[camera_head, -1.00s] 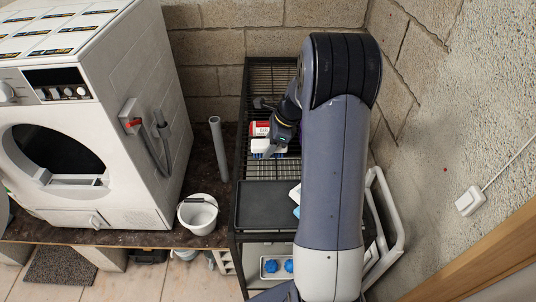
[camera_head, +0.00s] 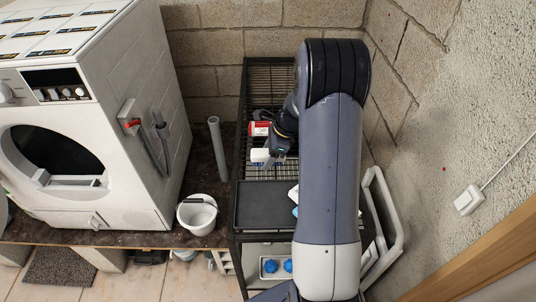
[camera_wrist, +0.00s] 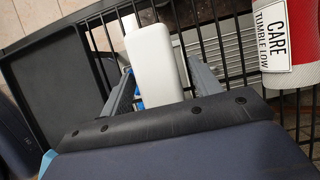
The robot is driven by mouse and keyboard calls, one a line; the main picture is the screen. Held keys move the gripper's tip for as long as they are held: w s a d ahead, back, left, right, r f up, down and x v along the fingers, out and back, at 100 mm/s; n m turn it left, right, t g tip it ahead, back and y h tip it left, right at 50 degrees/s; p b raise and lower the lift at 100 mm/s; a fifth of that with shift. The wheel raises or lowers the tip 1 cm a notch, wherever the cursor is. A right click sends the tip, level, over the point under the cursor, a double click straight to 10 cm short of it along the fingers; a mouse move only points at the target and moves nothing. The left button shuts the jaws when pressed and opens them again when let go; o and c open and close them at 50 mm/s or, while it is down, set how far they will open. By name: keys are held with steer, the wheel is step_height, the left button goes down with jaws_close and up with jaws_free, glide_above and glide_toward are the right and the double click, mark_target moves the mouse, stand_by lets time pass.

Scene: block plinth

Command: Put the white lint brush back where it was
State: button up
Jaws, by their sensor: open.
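The white lint brush (camera_wrist: 155,65) lies between my gripper's two spread fingers in the wrist view, with a little blue showing at its lower left side. In the head view the brush (camera_head: 260,155) shows as a small white piece on the black wire rack, partly hidden by my gripper. My gripper (camera_wrist: 163,90) is open, its fingers on either side of the brush. In the head view my gripper (camera_head: 272,157) is low over the rack. I cannot tell whether a finger touches the brush.
A red and white container (camera_wrist: 290,50) labelled "CARE TUMBLE LOW" stands close on the right in the wrist view. A black tray (camera_head: 262,207) lies on the near part of the rack (camera_head: 241,120). A grey upright pipe (camera_head: 218,150) and white bucket (camera_head: 197,215) stand left.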

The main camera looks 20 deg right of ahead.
steer(key=v, duration=1.2)
steer(key=shift+r, duration=0.1)
steer(key=shift+d, duration=0.1)
